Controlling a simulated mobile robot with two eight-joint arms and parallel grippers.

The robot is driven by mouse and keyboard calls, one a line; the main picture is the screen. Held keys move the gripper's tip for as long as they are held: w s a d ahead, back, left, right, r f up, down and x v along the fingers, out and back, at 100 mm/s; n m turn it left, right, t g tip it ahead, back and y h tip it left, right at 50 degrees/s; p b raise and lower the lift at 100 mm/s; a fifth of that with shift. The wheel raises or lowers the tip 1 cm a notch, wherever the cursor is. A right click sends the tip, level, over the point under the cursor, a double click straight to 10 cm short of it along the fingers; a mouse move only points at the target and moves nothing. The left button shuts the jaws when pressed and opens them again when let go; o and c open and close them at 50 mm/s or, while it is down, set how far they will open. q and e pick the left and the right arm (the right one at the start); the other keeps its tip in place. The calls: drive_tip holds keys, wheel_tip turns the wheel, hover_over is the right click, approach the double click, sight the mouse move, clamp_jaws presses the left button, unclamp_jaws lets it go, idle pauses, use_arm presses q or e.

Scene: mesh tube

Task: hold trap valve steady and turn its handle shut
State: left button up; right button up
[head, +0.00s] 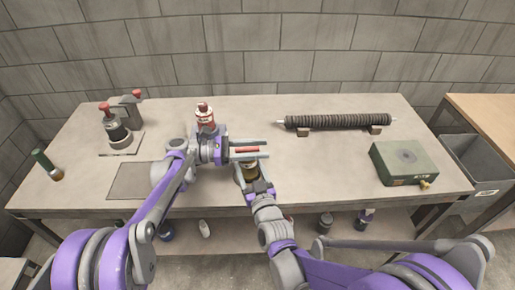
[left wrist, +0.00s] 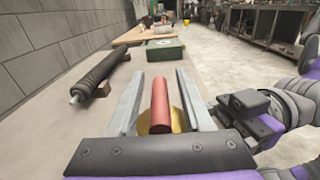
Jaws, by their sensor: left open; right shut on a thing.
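The trap valve (head: 249,173) has a dark, brass-coloured body and stands near the front middle of the table, partly hidden by my grippers. Its red handle (head: 246,149) lies crosswise on top. My left gripper (head: 266,147) is open, with one finger on each side of the handle. In the left wrist view the red handle (left wrist: 160,98) lies lengthwise between the two grey fingers (left wrist: 160,82), with gaps on both sides. The brass part (left wrist: 147,124) shows below it. My right gripper (head: 251,184) is shut on the valve body from the front.
A red-and-white bottle (head: 205,117) stands just behind my left wrist. A ribbed dark tube (head: 338,121) rests on wooden blocks at the back. A green box (head: 404,161) is at the right, a red-topped device (head: 116,131) at the left. The front right tabletop is clear.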

use_arm(q)
drive_tip(key=a, duration=1.2)
drive_tip(key=shift+s, duration=0.15)
use_arm(e)
drive_tip(key=o, duration=1.6)
